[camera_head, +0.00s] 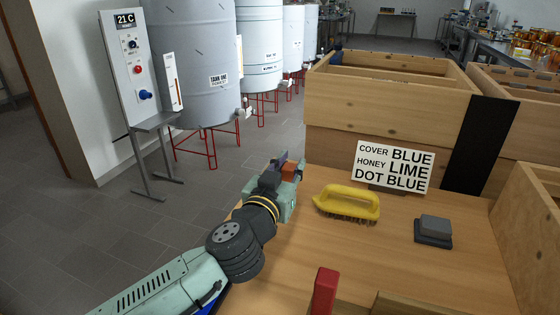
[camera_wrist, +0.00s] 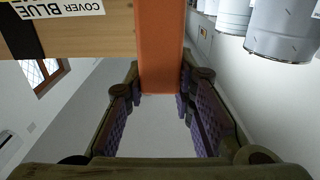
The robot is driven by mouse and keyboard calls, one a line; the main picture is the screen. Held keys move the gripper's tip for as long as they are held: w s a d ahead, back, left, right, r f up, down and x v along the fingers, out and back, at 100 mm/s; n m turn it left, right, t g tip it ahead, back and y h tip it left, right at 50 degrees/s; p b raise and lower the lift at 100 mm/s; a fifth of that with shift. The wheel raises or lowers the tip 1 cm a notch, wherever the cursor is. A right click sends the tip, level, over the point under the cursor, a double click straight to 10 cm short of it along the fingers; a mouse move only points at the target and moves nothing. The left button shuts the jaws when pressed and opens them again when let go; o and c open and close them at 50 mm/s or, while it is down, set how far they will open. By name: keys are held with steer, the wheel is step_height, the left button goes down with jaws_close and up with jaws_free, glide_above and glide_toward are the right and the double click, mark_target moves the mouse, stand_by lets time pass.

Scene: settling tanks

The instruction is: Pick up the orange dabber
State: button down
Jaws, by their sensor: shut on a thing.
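The orange dabber (camera_head: 289,170) shows as a small orange block at the end of my gripper (camera_head: 284,171), above the left edge of the wooden bench top. In the wrist view the dabber (camera_wrist: 160,42) is a long orange bar running up between the two jaws. My gripper (camera_wrist: 159,88) is shut on it, with purple pads at either side. The far end of the dabber is cut off by the top of the wrist view, and in the head view much of it is hidden by the gripper.
A yellow brush (camera_head: 347,203) and a grey block (camera_head: 434,230) lie on the bench top (camera_head: 400,268). A sign (camera_head: 394,167) stands before wooden boxes (camera_head: 385,110). A red upright piece (camera_head: 324,291) is at the front. Tanks (camera_head: 195,65) and a control panel (camera_head: 130,65) stand left.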

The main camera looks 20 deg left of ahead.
steer(key=shift+s+d+r+b, duration=0.1)
steer(key=shift+s+d+b, duration=0.6)
steer(key=shift+b, duration=1.55)
steer(key=shift+s+d+r+b, duration=0.1)
steer(key=shift+s+d+b, duration=0.55)
steer(key=shift+b, duration=1.65)
steer(key=shift+s+d+r+b, duration=0.1)
steer(key=shift+s+d+b, duration=0.25)
steer(key=shift+s+b, duration=1.3)
steer(key=shift+w+a+b, duration=0.15)
steer(key=shift+w+b, duration=0.45)
steer(key=shift+w, duration=0.05)
